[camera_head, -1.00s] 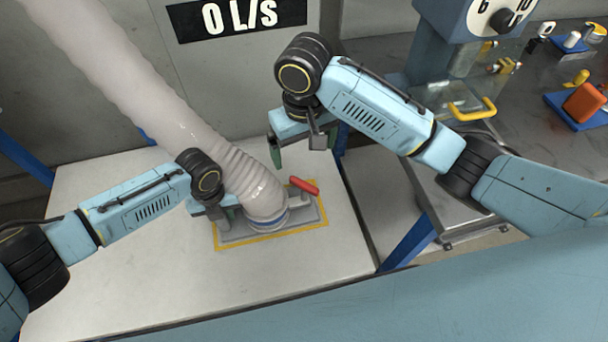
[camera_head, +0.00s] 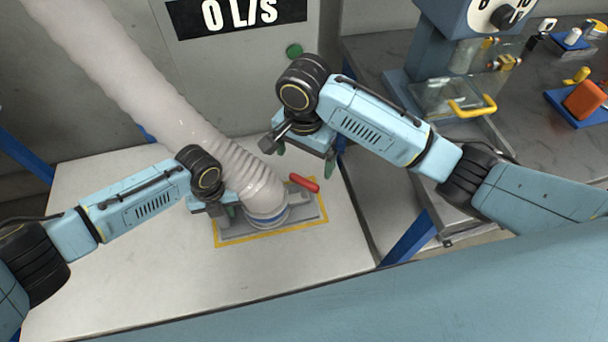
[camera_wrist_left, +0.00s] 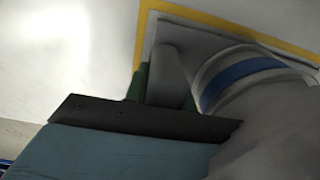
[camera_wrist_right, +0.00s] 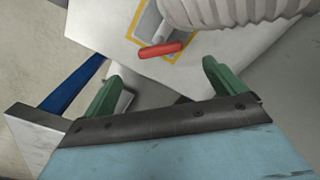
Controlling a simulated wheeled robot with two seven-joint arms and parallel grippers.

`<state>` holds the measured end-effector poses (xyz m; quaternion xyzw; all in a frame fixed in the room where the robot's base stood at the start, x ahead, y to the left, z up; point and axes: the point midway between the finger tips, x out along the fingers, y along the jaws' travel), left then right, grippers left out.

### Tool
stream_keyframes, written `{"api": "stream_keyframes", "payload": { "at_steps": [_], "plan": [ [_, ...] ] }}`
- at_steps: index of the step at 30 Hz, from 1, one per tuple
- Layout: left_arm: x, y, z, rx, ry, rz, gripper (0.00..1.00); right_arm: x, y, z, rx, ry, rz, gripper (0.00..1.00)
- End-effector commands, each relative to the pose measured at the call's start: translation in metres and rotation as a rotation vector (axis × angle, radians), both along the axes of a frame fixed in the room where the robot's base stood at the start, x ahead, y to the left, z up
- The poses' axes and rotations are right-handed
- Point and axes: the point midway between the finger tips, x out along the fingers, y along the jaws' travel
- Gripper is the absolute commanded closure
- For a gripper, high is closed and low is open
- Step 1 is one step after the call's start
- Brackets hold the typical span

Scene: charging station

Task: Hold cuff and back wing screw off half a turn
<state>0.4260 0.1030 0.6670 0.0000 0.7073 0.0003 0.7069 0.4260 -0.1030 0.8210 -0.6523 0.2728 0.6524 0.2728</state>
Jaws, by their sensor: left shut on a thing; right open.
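The cuff (camera_head: 266,212) is the pale end of the thick ribbed hose, with a blue band (camera_wrist_left: 240,80), seated on a grey base plate (camera_head: 240,236). A red wing-like handle (camera_head: 304,183) lies at the plate's right; it also shows in the right wrist view (camera_wrist_right: 160,50). I take it for the wing screw. My left gripper (camera_wrist_left: 165,90) is shut on a grey upright lug (camera_wrist_left: 168,72) beside the cuff; the hose and jaw hide part of the hold. My right gripper (camera_wrist_right: 160,85) is open and empty, above and apart from the red handle.
The ribbed hose (camera_head: 130,90) rises to the upper left between my arms. The white table (camera_head: 120,275) is largely bare. A green button (camera_head: 294,51) is on the panel behind. At right, a dark bench (camera_head: 540,100) carries a dial machine and an orange block (camera_head: 584,102).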

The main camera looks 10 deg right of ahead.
Motion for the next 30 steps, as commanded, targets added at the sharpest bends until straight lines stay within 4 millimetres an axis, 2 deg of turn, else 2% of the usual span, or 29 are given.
{"api": "stream_keyframes", "payload": {
  "at_steps": [1, 6, 12, 18, 25, 30],
  "plan": [
    [0.0, 0.0, 0.0, -0.001, -0.001, 0.0, 1.0, -0.001, -0.001, -0.012, -0.004, 0.004, 0.0, 0.05],
    [0.0, 0.0, 0.0, -0.001, -0.001, 0.0, 1.0, -0.001, 0.0, -0.045, -0.003, 0.003, 0.0, 0.05],
    [0.0, 0.0, 0.0, -0.001, -0.001, 0.0, 1.0, 0.0, 0.0, -0.071, -0.001, 0.001, 0.002, 0.05],
    [0.0, 0.0, 0.0, -0.001, -0.001, 0.0, 1.0, 0.0, 0.0, -0.08, 0.001, -0.001, 0.002, 0.05],
    [0.0, 0.0, 0.0, -0.001, -0.001, 0.0, 1.0, 0.0, 0.0, -0.08, 0.0, 0.0, 0.002, 0.07],
    [0.0, 0.0, 0.0, -0.001, -0.001, 0.0, 1.0, 0.0, 0.0, -0.08, 0.0, 0.0, 0.003, 0.29]
  ]
}}
